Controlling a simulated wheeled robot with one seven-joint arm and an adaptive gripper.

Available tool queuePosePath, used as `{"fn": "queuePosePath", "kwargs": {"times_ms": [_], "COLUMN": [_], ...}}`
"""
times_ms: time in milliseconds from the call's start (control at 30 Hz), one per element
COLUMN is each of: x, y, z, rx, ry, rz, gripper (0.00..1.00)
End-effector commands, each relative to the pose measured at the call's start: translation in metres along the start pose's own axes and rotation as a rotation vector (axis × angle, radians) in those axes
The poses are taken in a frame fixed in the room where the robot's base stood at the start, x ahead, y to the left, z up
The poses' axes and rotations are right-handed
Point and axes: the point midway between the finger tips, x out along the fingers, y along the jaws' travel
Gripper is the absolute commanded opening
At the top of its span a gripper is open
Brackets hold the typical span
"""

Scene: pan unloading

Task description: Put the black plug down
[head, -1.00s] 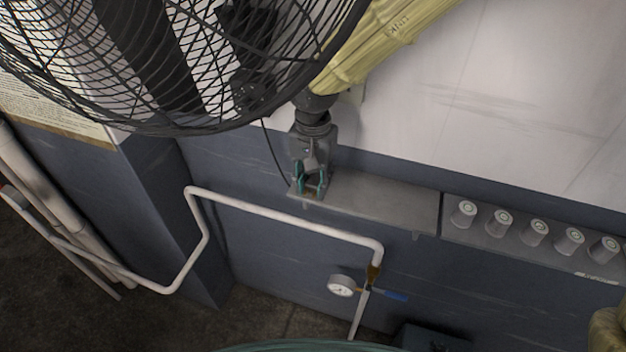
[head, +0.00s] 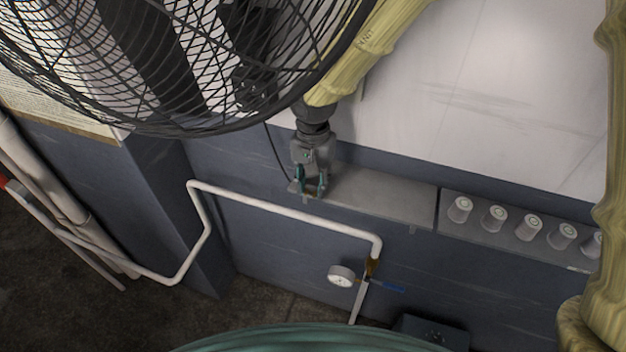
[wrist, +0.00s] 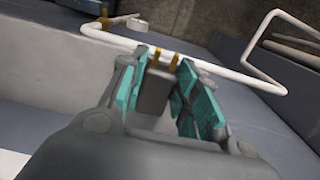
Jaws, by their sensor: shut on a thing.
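My gripper (head: 310,186) is at the left end of the grey wall shelf, just under the fan in the head view. In the wrist view, its teal-padded fingers (wrist: 163,88) are closed on the plug (wrist: 154,90), a dark grey block with two brass prongs pointing away from my wrist. The plug is mostly hidden by the fingers in the head view. I cannot tell whether it touches the shelf.
The shelf (head: 385,203) is bare to the right of my gripper. Several white spools (head: 495,218) stand on the adjoining shelf. A large black wire-cage fan (head: 180,60) hangs close above on the left. A white pipe (head: 285,220) with a gauge (head: 341,276) runs below.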

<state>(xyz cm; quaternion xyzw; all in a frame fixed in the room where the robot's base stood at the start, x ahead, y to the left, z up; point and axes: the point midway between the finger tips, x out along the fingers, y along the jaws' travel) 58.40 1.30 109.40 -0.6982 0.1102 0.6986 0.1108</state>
Motion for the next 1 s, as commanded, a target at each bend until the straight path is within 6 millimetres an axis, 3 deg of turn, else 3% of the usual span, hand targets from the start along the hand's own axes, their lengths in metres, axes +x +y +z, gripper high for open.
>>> {"fn": "queuePosePath", "kwargs": {"times_ms": [233,267,367,767,1000], "x": [0.003,0.003,0.003,0.001,-0.013], "y": [0.000,0.000,0.000,0.000,-0.001], "z": [0.000,0.000,0.000,0.000,0.000], "rx": [0.000,-0.001,0.000,0.000,0.000], "ry": [-0.001,0.000,0.000,0.001,-0.001], "rz": [0.000,0.000,0.000,0.000,-0.004], "gripper": [0.04,0.33,0.51,0.53,0.53]}}
